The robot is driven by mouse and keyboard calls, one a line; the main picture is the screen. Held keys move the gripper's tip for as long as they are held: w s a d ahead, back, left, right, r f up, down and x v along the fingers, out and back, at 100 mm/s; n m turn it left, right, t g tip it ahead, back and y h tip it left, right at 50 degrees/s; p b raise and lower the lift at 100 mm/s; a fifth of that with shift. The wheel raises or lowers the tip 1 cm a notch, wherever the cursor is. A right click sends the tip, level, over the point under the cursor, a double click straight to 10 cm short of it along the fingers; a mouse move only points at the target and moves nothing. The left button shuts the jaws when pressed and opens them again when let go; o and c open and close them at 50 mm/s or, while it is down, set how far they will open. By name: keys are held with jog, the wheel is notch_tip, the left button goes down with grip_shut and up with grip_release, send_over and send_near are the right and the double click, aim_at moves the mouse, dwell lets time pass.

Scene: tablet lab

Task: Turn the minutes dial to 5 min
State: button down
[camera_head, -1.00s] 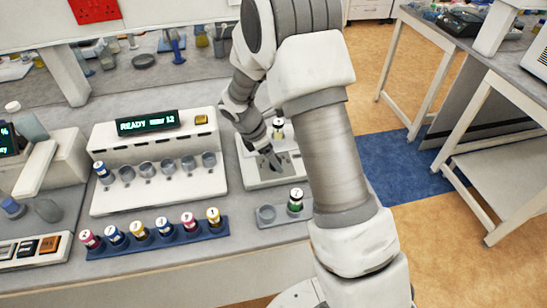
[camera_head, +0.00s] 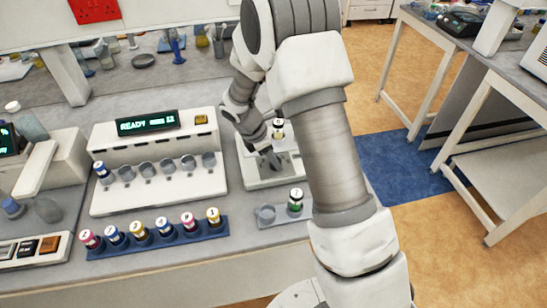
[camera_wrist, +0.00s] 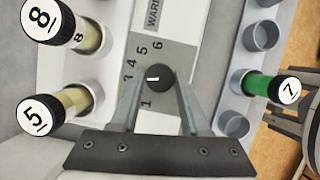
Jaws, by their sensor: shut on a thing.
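The minutes dial (camera_wrist: 160,79) is a small round black knob with a white mark, set in a grey panel with printed numbers around it, in the wrist view. The mark lies on the knob's left side and points roughly towards the 3. The 5 is up and to the left of the knob. My gripper (camera_wrist: 160,88) is shut on the dial, one finger on each side. In the head view my gripper (camera_head: 273,161) is down at the pale unit (camera_head: 262,181) and hides the dial there.
In the wrist view, vials marked 8 (camera_wrist: 48,20) and 5 (camera_wrist: 38,116) stand left, and a green vial marked 7 (camera_wrist: 287,91) right. In the head view, a white station (camera_head: 150,188) with empty cups and a blue rack (camera_head: 160,247) of vials stand left.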

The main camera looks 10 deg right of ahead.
jog(key=shift+m, duration=0.3)
jog(key=m+g, duration=0.2)
jog(key=m, duration=0.3)
jog(key=shift+w, duration=0.2)
jog(key=m+g, duration=0.1)
jog(key=m, duration=0.2)
jog(key=m+g+y, duration=0.1)
jog(key=m, duration=0.2)
jog(key=shift+w+d+y, duration=0.1)
jog(key=shift+y, duration=0.2)
jog(key=shift+c, duration=2)
grip_release()
jog(key=shift+r, duration=0.1)
